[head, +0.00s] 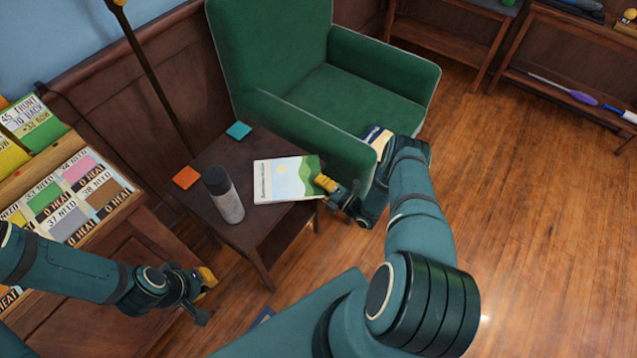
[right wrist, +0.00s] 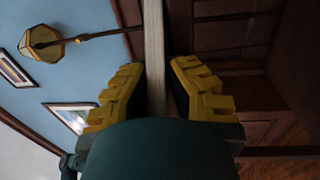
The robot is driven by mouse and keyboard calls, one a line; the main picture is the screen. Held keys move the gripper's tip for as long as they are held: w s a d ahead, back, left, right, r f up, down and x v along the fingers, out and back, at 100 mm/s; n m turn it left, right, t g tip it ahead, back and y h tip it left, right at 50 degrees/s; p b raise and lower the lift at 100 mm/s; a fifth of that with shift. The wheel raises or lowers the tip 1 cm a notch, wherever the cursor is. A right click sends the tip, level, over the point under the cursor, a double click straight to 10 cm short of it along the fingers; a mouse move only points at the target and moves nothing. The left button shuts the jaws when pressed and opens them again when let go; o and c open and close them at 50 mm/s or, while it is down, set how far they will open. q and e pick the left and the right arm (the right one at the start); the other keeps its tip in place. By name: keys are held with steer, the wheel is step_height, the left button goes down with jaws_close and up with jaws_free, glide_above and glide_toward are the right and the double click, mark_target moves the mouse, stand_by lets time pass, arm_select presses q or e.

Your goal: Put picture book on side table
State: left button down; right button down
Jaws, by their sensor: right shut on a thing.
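My right gripper (head: 325,184) is shut on the book's right edge. In the right wrist view the book's edge (right wrist: 155,55) stands between the yellow finger pads of the gripper (right wrist: 160,95). My left gripper (head: 205,283) is low in front of the table, apart from the book; its opening is unclear.
A grey bottle with a dark cap (head: 224,194) stands left of the book. An orange square (head: 186,178) and a teal square (head: 239,130) lie on the table. A green armchair (head: 340,90) stands behind; a card rack (head: 75,190) is left. Floor is open at right.

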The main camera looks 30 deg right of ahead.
steer(key=shift+f, duration=0.1)
steer(key=c, duration=1.1)
jaws_free()
